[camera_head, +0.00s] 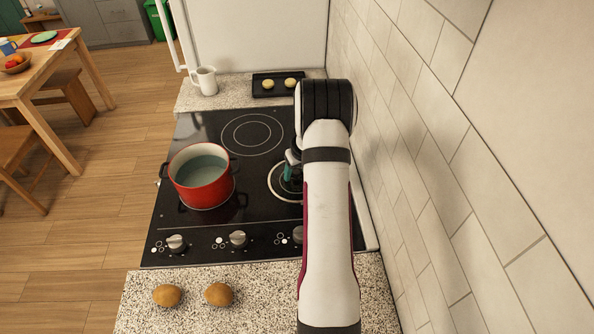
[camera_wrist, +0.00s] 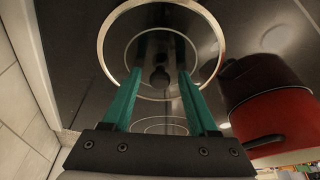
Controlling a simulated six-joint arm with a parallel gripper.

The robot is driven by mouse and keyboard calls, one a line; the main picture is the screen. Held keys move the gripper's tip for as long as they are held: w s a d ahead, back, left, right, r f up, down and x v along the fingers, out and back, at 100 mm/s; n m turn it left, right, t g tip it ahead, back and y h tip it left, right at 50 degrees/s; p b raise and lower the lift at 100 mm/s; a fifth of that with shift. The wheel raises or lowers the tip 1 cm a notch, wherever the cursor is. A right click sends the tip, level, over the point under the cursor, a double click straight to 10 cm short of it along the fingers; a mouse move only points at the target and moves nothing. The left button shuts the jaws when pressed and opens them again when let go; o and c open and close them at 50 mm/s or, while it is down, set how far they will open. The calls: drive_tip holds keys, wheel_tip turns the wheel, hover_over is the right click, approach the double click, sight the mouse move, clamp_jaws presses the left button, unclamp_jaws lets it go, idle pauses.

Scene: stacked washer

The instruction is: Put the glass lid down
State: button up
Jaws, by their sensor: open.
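The glass lid (camera_wrist: 107,63), clear with a pale metal rim, lies flat over the black cooktop, apart from the pot. In the head view its rim (camera_head: 272,189) shows beside my arm, which hides its right part. Its dark knob (camera_wrist: 160,77) shows between my two green fingers. My gripper (camera_wrist: 160,72) is open above the lid, with a finger on either side of the knob and visible gaps. In the head view my gripper (camera_head: 291,170) is mostly hidden by my arm.
A red pot (camera_head: 207,196) with liquid stands left of the lid on the cooktop (camera_head: 190,237). Behind are a white mug (camera_head: 204,81) and a black tray (camera_head: 266,91) with two round items. Two potatoes (camera_head: 167,295) lie on the front counter. A tiled wall (camera_head: 420,130) rises close on the right.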

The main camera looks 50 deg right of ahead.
drive_tip(key=v, duration=1.2)
drive_tip(key=w+a+r+y, duration=0.1)
drive_tip(key=a+r, duration=0.2)
drive_tip(key=a, duration=0.4)
drive_tip(key=a+r, duration=0.3)
drive_tip(key=a, duration=0.4)
drive_tip(key=s+a+r+g+y, duration=0.15)
drive_tip(key=s+a, duration=0.25)
drive_tip(key=a, duration=0.5)
drive_tip(key=s+a+r, duration=0.2)
drive_tip(key=s+a, duration=0.2)
drive_tip(key=a, duration=0.5)
drive_tip(key=s+a+g, duration=0.1)
drive_tip(key=s+a, duration=0.2)
drive_tip(key=s, duration=0.3)
drive_tip(key=s+a+m+g, duration=0.1)
drive_tip(key=s+a, duration=0.3)
drive_tip(key=s, duration=0.2)
drive_tip(key=shift+f+y, duration=0.25)
drive_tip(key=shift+y, duration=0.1)
